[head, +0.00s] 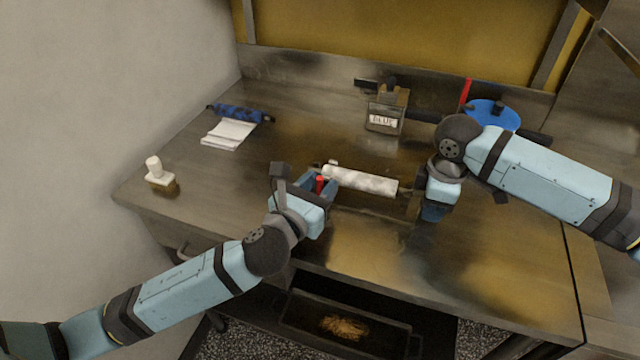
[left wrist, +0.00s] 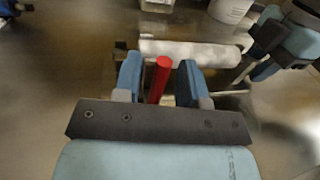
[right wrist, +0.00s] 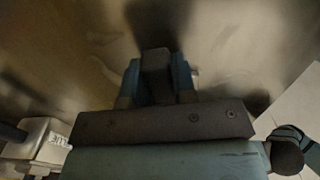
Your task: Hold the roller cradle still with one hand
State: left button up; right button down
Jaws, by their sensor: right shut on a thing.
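A white, mottled roller (head: 362,181) lies across the dark roller cradle on the metal bench; it also shows in the left wrist view (left wrist: 190,52). Most of the cradle is hidden by the roller and my grippers. My right gripper (head: 432,212) is at the right end of the cradle. In the right wrist view it is shut on a dark block (right wrist: 155,68), seemingly part of the cradle. My left gripper (head: 325,180) is at the left end, with its fingers apart. A red handle (left wrist: 160,78) stands between those fingers, with gaps visible on both sides.
A labelled container (head: 386,110) and a blue disc (head: 493,113) stand at the back. A blue roll (head: 240,112), white sheets (head: 228,135) and a white-knobbed block (head: 159,177) are at left. A dark tray (head: 300,312) sits below the bench. The front right bench top is clear.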

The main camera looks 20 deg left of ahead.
pick_arm(q)
jog(key=shift+w, duration=0.25)
grip_shut()
jog(key=d, duration=1.3)
grip_release()
jog(key=shift+s, duration=0.1)
jog(key=s, duration=0.4)
jog(key=s+a, duration=0.1)
jog(key=s, duration=0.2)
jog(key=s+a, duration=0.1)
jog(key=s, duration=0.3)
jog(key=shift+s+a, duration=0.2)
jog(key=shift+s, duration=0.15)
